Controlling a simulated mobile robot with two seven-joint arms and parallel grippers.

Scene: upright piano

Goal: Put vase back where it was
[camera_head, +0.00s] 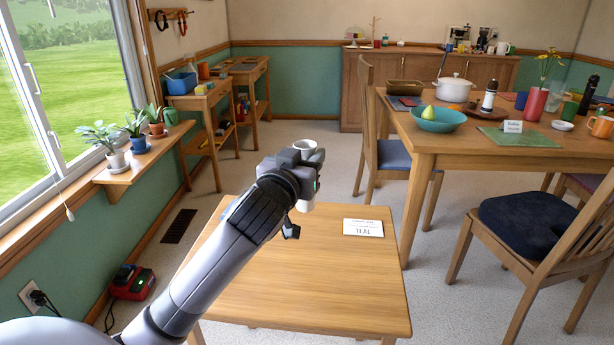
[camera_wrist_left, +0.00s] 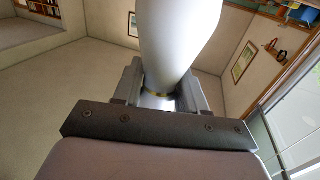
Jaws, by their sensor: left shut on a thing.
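A white vase (camera_head: 308,148) with a round open mouth shows past my left gripper (camera_head: 304,176) in the head view. My left gripper is shut on the vase near the far edge of the small wooden table (camera_head: 310,290). My right gripper is not in view.
A white card (camera_head: 363,228) reading "TEAL" lies on the small table, whose front is bare. The dining table (camera_head: 425,160) holds a teal bowl (camera_head: 437,122), a white pot (camera_head: 455,90) and a red vase (camera_head: 534,105). A window shelf (camera_head: 135,165) bears potted plants. A chair (camera_head: 525,225) stands right.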

